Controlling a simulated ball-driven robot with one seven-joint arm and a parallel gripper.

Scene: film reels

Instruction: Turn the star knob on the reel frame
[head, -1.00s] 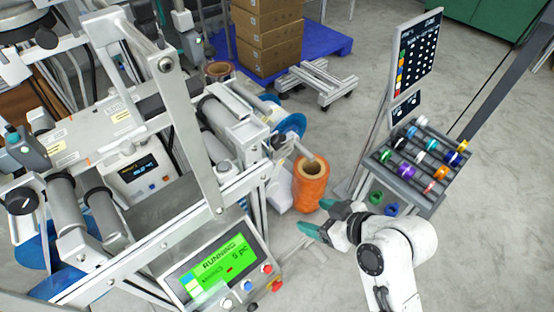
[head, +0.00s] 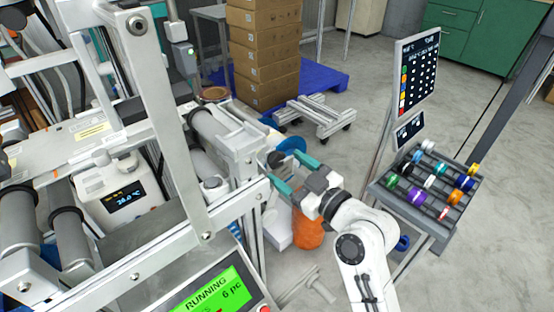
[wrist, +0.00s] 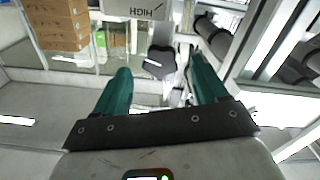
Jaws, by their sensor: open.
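The black star knob (head: 276,161) is on the side of the grey metal reel frame (head: 235,140), beside a blue disc (head: 291,146). In the wrist view the dark lobed knob (wrist: 158,63) shows between and beyond my two teal fingers. My gripper (head: 281,167) is open, with its fingers on either side of the line to the knob. It also shows open and empty in the wrist view (wrist: 160,66). I cannot tell whether either finger touches the knob.
An orange film roll (head: 307,230) stands below my gripper. A rack of coloured reels (head: 430,185) is at the right. Stacked boxes (head: 263,50) on a blue pallet (head: 325,70) are behind. A control panel reads RUNNING (head: 215,290) at the front.

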